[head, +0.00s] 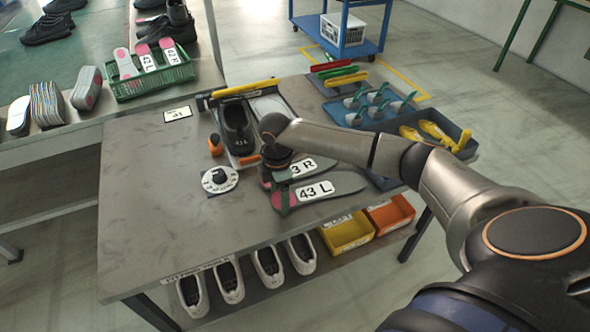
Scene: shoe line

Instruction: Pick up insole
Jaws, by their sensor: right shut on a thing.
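Two grey insoles with pink heels lie side by side at the right part of the grey table. The front one, marked 43 L (328,188), shows almost whole. The one behind it, with a label reading 3 R (303,168), is partly covered by my right gripper (272,172). The right gripper points down at the heel end of this R insole and is shut on it. The fingertips and their exact contact are hard to see behind the wrist. My left gripper is not in view.
A blue tray (405,121) with yellow tools lies to the right. A green crate (150,83) holds more insoles at the back left. The table's left front is clear.

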